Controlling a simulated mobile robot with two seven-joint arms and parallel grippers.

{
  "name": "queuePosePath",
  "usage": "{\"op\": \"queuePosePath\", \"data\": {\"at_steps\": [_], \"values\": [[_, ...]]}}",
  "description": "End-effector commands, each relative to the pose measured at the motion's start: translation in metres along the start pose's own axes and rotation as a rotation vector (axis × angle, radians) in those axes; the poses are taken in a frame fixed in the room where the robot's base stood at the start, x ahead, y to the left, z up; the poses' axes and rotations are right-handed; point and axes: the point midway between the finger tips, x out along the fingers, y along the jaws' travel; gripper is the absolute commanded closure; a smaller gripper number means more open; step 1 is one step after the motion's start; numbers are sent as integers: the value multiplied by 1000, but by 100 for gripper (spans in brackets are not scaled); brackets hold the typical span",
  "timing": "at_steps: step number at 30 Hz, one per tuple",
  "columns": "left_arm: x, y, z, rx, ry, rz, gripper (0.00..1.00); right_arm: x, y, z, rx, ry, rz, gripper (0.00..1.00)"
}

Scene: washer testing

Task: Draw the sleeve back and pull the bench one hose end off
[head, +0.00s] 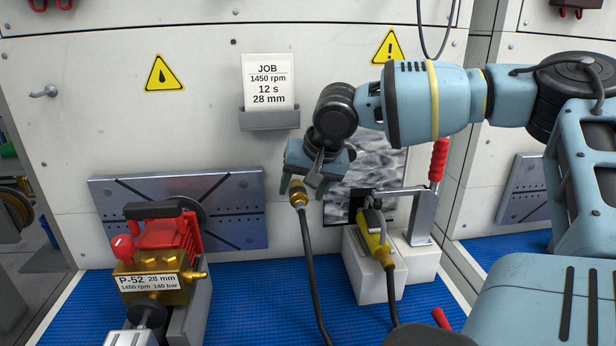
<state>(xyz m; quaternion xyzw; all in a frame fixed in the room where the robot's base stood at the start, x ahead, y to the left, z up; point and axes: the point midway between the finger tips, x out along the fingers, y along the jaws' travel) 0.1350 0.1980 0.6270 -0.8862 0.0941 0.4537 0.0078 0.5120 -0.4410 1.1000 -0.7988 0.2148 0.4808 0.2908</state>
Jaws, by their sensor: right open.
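A brass hose end (298,195) with a black hose (313,275) stands upright in front of the bench wall. The hose runs down from it to the blue mat. My right gripper (304,187) is at the hose end, with its fingers pointing down on either side of the brass part. The jaws are open. The gripper body hides what lies behind and above the hose end, so I cannot tell whether it sits on a fitting. The sleeve cannot be told apart from the rest of the brass. My left gripper is not in view.
A brass and red pump (160,255) labelled P-52 stands at the left. A yellow-bodied tool (376,240) with its own hose sits by a pale block (362,272). A red-handled lever (438,165) rises behind it. A job card (268,82) hangs above.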

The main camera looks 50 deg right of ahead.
Motion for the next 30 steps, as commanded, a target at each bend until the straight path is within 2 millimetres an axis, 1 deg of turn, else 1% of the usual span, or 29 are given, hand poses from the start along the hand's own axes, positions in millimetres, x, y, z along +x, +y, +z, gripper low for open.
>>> {"op": "queuePosePath", "data": {"at_steps": [1, 3, 6, 15, 17, 27, 28, 30], "values": [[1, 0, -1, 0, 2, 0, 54, 6, 0, 0, -1, -1, 1, 40], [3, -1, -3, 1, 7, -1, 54, 12, 0, 0, -1, 0, 2, 40], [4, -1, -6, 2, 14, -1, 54, 16, 0, 0, -2, 1, 0, 40], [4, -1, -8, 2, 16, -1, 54, 18, 0, 0, -1, 2, -1, 40], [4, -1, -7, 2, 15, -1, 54, 18, 0, 0, -1, 1, -1, 47], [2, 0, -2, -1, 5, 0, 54, 18, 0, 0, -1, 1, -1, 91], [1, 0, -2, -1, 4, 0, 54, 18, 0, 0, -1, 1, -1, 93], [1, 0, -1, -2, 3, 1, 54, 18, 0, 0, -1, 1, -1, 93]]}}
